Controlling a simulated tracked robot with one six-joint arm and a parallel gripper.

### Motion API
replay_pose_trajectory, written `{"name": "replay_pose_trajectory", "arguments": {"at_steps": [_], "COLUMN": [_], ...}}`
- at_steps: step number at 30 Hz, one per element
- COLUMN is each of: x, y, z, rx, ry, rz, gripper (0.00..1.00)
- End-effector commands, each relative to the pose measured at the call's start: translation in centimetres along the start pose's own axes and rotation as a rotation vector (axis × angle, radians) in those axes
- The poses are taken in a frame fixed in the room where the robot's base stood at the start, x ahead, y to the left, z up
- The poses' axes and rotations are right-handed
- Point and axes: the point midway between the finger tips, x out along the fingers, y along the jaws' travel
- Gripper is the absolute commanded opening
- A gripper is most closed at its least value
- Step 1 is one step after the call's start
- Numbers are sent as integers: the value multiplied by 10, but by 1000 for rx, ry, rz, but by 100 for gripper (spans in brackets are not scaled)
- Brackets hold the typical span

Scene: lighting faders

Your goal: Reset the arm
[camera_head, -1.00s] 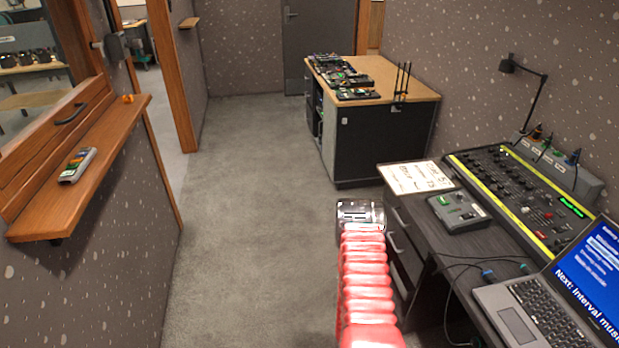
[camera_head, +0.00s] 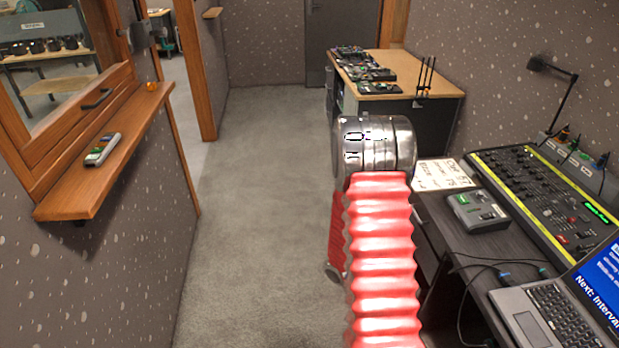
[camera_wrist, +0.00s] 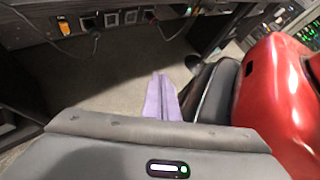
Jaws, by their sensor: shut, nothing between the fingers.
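My arm, in a red ribbed sleeve with a silver metal joint, rises in the middle of the head view, right of the open floor. My gripper's fingers are hidden in that view. In the wrist view, two pale purple fingers of my gripper (camera_wrist: 160,90) lie together, shut and empty, over grey floor. My own grey body with a small lit indicator fills the bottom of the wrist view, and red parts of me are at its right.
A desk (camera_head: 445,228) on the right holds a fader console (camera_head: 540,190), a small control box (camera_head: 478,211) and a laptop (camera_head: 545,315). A wooden ledge (camera_head: 75,205) juts from the left wall. A cabinet (camera_head: 435,92) stands behind. The carpet (camera_head: 255,200) between is clear.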

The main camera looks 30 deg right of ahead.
Motion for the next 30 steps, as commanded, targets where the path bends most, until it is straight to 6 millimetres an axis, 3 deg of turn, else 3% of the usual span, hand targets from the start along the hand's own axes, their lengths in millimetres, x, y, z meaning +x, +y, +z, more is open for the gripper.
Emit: {"name": "replay_pose_trajectory", "arguments": {"at_steps": [15,30], "x": [-100,-190], "y": [-39,-84], "z": [4,14], "rx": [369,593], "ry": [336,681], "rz": [-11,-43], "gripper": [0,0]}}
